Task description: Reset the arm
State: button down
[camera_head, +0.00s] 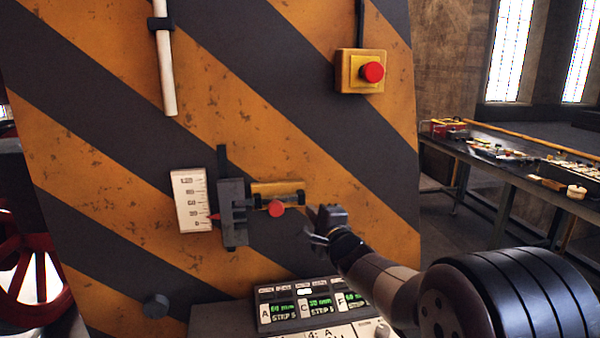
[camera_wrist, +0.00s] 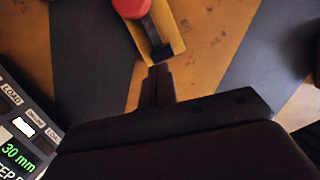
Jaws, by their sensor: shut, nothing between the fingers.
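My gripper (camera_head: 315,230) is in front of the striped panel (camera_head: 120,130), to the right of a lever with a red knob (camera_head: 276,208). In the wrist view my gripper (camera_wrist: 158,72) is shut and holds nothing. Its fingertips point toward the brass piece (camera_wrist: 172,30) beside the red knob (camera_wrist: 130,6). I cannot tell whether the tips touch it. In the head view the dark slider (camera_head: 233,212) with a red pointer stands beside a white scale (camera_head: 191,200), the pointer near its lower part.
A control box (camera_head: 310,305) with green readouts sits low, close under my arm. A red button on a yellow box (camera_head: 360,71) is higher on the panel. A bench with small parts (camera_head: 510,150) stands at the right. A red wheel (camera_head: 25,270) is at the left.

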jog(key=d+v, duration=0.2)
jog(key=v, duration=0.8)
jog(key=shift+w+f+b, duration=0.2)
jog(key=shift+f+b, duration=0.05)
jog(key=shift+b, duration=0.15)
jog(key=shift+d, duration=0.15)
